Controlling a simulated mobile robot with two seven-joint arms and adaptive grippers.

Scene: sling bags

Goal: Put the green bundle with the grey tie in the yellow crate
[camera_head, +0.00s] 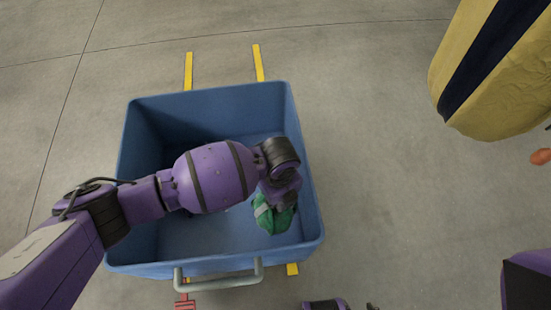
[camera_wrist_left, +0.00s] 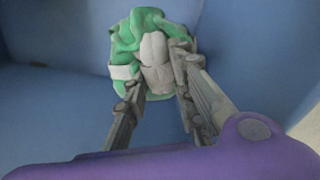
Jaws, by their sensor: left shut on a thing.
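The green bundle with its grey tie (camera_head: 272,219) is inside or just above the blue crate (camera_head: 313,215), near its right wall in the head view. My left gripper (camera_head: 282,198) reaches over the crate from the left and is shut on the bundle. In the left wrist view, the green bundle (camera_wrist_left: 135,35) shows between the two fingertips of the left gripper (camera_wrist_left: 158,75), with a pale grey band on its left side. I cannot tell whether the bundle touches the crate floor. No yellow crate shows in these views.
The blue crate has a grey handle (camera_head: 219,275) on its near side. Yellow floor tape (camera_head: 188,70) runs beyond it. A yellow bag with a dark stripe (camera_head: 495,75) is at the upper right. Bare concrete floor (camera_head: 390,200) lies to the right of the crate.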

